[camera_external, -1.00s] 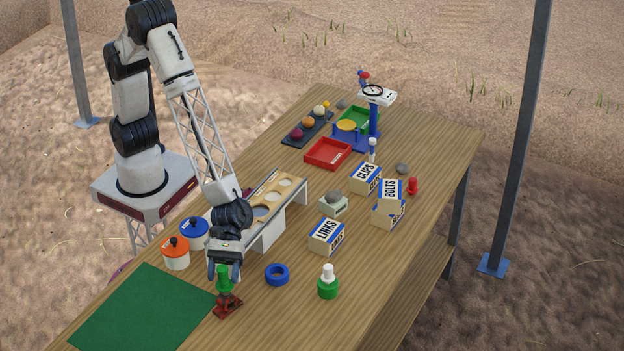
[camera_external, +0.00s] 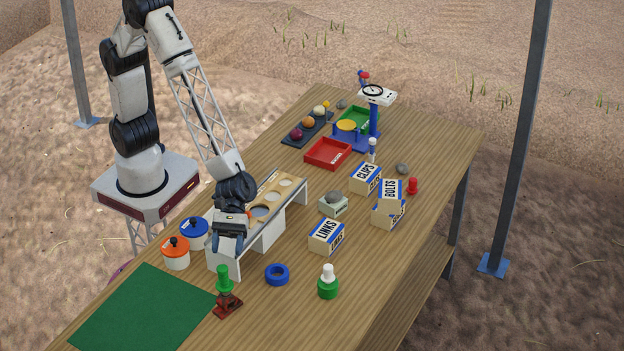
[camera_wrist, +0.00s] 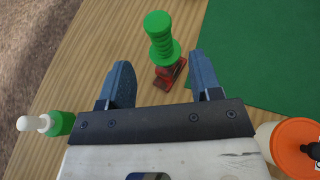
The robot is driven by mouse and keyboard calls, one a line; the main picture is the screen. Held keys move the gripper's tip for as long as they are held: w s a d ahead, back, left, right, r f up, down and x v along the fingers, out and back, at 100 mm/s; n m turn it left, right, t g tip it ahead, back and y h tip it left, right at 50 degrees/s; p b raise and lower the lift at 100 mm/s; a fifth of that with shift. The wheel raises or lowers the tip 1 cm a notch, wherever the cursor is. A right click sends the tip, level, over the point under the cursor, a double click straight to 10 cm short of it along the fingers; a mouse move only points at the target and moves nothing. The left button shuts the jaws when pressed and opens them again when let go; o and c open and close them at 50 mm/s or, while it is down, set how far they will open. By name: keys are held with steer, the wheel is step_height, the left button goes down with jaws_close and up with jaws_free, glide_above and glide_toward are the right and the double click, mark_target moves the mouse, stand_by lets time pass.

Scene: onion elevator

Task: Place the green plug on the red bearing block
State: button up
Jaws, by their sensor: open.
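The green plug (camera_external: 224,279) stands upright on the red bearing block (camera_external: 228,304) near the front edge of the table, beside the green mat. In the wrist view the green plug (camera_wrist: 161,36) sits over the red bearing block (camera_wrist: 171,74), beyond the fingertips. My gripper (camera_external: 228,246) is above and behind the plug in the external view, apart from it. In the wrist view my gripper (camera_wrist: 160,75) is open, with its two blue fingers spread and nothing between them. The plug hides part of the block's top.
A green mat (camera_external: 143,310) lies left of the block. An orange-lidded pot (camera_external: 176,253) and a blue-lidded pot (camera_external: 194,233) stand behind. A blue ring (camera_external: 277,274), a green-and-white bottle (camera_external: 328,283) and a LINKS box (camera_external: 326,237) are to the right.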

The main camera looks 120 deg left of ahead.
steer(key=v, duration=0.4)
stand_by(0.7)
steer(key=s+a+r+m+g+y, duration=0.2)
steer(key=s+a+r+m, duration=0.35)
steer(key=s, duration=0.25)
steer(key=s+a+r+m+g+y, duration=0.1)
steer(key=s+a+r+m, duration=0.45)
steer(key=s+a, duration=0.2)
steer(key=s+a+r+m+y, duration=0.3)
steer(key=s+a+m+y, duration=0.6)
steer(key=s+a, duration=1.1)
steer(key=s+m, duration=0.1)
steer(key=m, duration=0.1)
steer(key=shift+s+a+m+t, duration=0.3)
steer(key=shift+s+a+m, duration=0.05)
steer(key=shift+m, duration=0.05)
